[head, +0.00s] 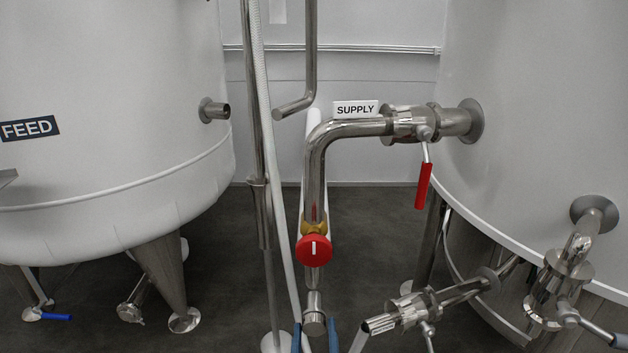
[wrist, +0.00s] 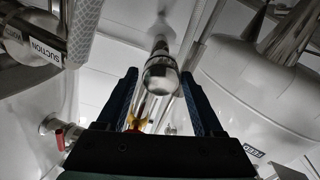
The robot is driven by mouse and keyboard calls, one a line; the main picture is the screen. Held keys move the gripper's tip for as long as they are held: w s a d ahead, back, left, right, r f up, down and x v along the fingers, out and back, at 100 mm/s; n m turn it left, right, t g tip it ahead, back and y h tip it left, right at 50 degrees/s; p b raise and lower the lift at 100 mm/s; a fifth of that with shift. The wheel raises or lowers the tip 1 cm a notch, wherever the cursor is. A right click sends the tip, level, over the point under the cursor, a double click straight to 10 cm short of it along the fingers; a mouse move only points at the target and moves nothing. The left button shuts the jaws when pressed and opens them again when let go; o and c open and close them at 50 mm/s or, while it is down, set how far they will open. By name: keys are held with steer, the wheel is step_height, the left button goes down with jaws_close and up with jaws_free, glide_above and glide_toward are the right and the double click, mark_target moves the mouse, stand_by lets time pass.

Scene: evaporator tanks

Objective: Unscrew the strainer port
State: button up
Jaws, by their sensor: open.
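The strainer port appears to be the metal cylinder with a rounded cap (head: 314,322), at the low end of the supply pipe in the head view. In the wrist view this capped cylinder (wrist: 161,72) shows at the centre, level with the fingertips. My gripper (head: 315,329) shows only as two blue fingertips at the bottom edge of the head view, one on each side of the cylinder. In the wrist view my gripper (wrist: 159,77) is open, with a gap visible between each dark blue finger and the metal. Whether the cap lies fully between the fingers is unclear.
A red round knob (head: 314,249) sits above the port on the supply pipe (head: 317,185). A red-handled valve (head: 423,185) hangs at the right. A lower metal valve (head: 400,315) is close on the right. A white hose (head: 272,180) runs down on the left.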

steer(key=m+p, duration=0.1)
steer(key=m, duration=0.1)
steer(key=shift+r+m, duration=0.15)
steer(key=shift+m, duration=0.15)
steer(key=m, duration=0.3)
steer(key=shift+f+p, duration=0.2)
steer(key=shift+p, duration=0.1)
jaws_close()
steer(key=n, duration=0.3)
steer(key=shift+f+b, duration=0.1)
steer(key=shift+b, duration=0.3)
steer(key=shift+d+n, duration=0.15)
steer(key=shift+n, duration=0.85)
steer(key=shift+f+n+b, duration=0.1)
steer(key=shift+n+b, duration=0.8)
steer(key=shift+n, duration=0.3)
steer(key=n, duration=0.2)
steer(key=shift+d+r+n, duration=0.1)
steer(key=shift+r+n, duration=0.1)
steer(key=shift+n, duration=0.2)
